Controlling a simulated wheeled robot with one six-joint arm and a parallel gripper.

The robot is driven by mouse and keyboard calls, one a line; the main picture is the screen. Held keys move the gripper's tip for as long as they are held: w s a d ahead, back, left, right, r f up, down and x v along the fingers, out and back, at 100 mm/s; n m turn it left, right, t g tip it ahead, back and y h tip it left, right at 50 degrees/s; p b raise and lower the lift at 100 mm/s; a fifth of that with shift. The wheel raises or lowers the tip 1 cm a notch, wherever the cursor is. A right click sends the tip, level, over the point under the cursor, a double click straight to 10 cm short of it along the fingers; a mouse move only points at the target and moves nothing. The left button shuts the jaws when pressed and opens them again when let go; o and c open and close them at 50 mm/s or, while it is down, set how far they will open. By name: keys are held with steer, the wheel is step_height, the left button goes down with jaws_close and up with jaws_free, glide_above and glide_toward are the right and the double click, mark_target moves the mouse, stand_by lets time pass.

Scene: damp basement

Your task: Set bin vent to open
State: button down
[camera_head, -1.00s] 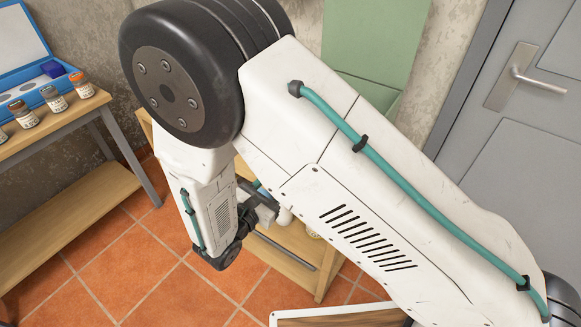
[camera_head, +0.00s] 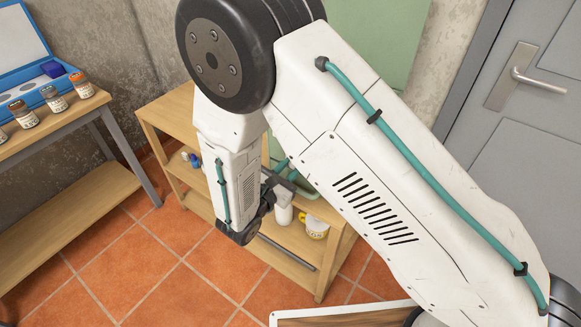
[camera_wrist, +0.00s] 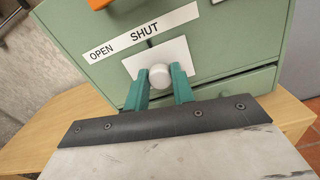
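The green bin (camera_wrist: 215,45) fills the top of the wrist view. A white strip on its face reads OPEN at left and SHUT (camera_wrist: 144,32) at right. Below it, a white plate (camera_wrist: 183,55) carries a pale round knob (camera_wrist: 159,76), with a short dark mark just under SHUT. My gripper (camera_wrist: 160,74) has its two teal fingers on either side of the knob. Little or no gap shows, so I cannot tell whether they press on it. In the head view my gripper (camera_head: 283,190) is partly hidden by my arm, and the bin (camera_head: 375,40) shows behind it.
At left, a table (camera_head: 60,125) holds small jars and a blue case (camera_head: 25,60). A grey door (camera_head: 520,150) is at right. Tiled floor lies open between the furniture.

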steer(key=w+a, duration=0.4)
steer(key=a, duration=0.1)
steer(key=shift+a, duration=0.1)
steer(key=c, duration=1.2)
jaws_free()
steer(key=shift+a, duration=0.1)
steer(key=shift+o, duration=0.2)
glide_toward(280, 149)
steer(key=shift+v, duration=1.1)
